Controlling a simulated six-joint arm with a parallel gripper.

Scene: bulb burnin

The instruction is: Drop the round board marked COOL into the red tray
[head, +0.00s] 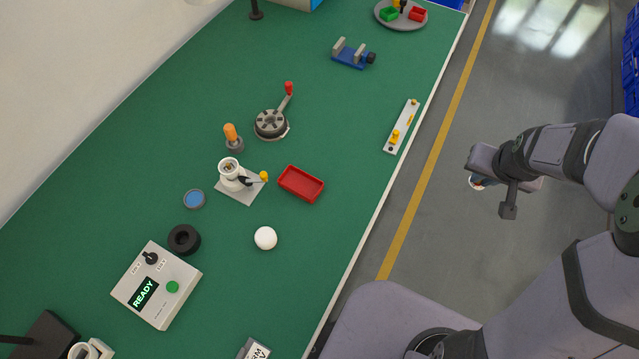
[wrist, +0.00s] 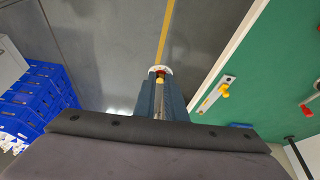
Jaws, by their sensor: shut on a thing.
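My gripper (head: 478,179) is out over the grey floor, right of the table and well apart from the tray. In the wrist view my gripper (wrist: 160,76) is shut on a small round white-rimmed piece (wrist: 153,69) with red and yellow at its middle. A bit of this round piece (head: 474,185) shows in the head view, mostly hidden by my gripper. I cannot read any COOL mark on it, nor tell for sure that it is the board.
A READY control box (head: 157,286) stands lower left. Green table right of the tray is clear.

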